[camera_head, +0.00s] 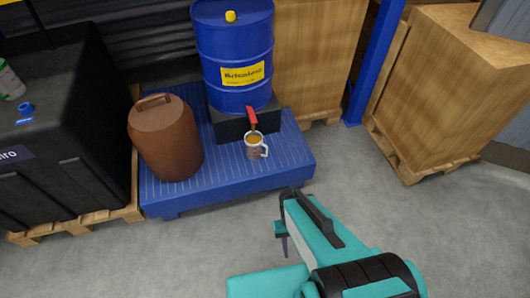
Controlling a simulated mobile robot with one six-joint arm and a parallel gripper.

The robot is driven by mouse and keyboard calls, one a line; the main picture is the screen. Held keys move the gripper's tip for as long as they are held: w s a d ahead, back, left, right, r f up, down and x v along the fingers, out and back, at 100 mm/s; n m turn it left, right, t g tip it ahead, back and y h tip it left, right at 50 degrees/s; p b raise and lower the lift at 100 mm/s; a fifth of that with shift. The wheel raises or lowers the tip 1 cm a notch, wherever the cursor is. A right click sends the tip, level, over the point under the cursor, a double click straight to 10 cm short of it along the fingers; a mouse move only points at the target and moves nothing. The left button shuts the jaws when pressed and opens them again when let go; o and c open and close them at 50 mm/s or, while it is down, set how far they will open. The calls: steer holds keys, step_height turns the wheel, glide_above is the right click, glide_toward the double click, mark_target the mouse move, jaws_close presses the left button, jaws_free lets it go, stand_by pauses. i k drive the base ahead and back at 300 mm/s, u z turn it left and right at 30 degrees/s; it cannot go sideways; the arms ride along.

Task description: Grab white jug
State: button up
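A small white jug (263,152) with a handle on its right side stands upright on the blue ribbed platform (225,184). It is below the red-handled tap (252,118) of a blue drum. Its front looks brownish, and an orange-brown colour shows at its top. My gripper (284,222), at the end of my teal arm, is below and to the right of the jug in the picture, in front of the platform's edge. It is apart from the jug. The arm partly hides the fingers, so I cannot tell whether they are open or shut.
The blue drum (233,50) stands on a dark block (229,126) behind the jug. A brown canister (165,140) stands left on the platform. A large black container (60,130) is at far left. A carton (440,80) sits on a pallet at right. Grey floor is clear in front.

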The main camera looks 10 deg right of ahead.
mark_target(257, 148)
steer(key=u, duration=0.15)
steer(key=i, duration=0.9)
steer(key=z, duration=0.75)
steer(key=k, duration=0.35)
steer(key=z, duration=0.45)
